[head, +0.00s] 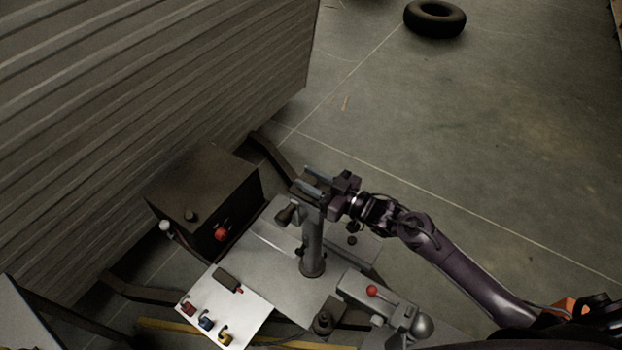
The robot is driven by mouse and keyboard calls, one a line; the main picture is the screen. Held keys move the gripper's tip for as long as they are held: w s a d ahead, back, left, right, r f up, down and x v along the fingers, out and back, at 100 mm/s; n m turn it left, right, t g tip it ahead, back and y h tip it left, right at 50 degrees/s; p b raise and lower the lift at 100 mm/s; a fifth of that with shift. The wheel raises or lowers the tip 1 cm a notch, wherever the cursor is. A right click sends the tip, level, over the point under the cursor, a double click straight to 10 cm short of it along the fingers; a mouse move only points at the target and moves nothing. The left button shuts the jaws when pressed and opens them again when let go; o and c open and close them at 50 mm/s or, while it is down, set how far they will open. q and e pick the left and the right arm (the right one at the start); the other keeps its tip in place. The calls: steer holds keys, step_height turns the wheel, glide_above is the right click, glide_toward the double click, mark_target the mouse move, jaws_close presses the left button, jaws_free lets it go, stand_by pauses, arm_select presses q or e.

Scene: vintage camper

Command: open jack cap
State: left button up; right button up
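The jack (312,245) is a grey upright post on the trailer's metal tongue, with a dark crank handle (286,215) at its upper left. Its top end lies right by my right gripper, which partly covers it, so I cannot make out the cap clearly. My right gripper (304,177) comes in from the right, at the jack's top. Its two fingers point left and stand apart, with a gap between them and nothing seen held. I cannot tell whether a finger touches the jack. My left gripper is out of view.
A dark box (205,195) with a red knob (221,233) stands left of the jack. A white panel (232,305) with coloured padlocks lies in front. A coupler with a red knob (372,291) is at lower right. The ribbed camper wall (150,90) fills the upper left. A tyre (435,18) lies far back on open floor.

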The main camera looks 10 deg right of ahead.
jaws_close()
steer(key=shift+r, duration=0.1)
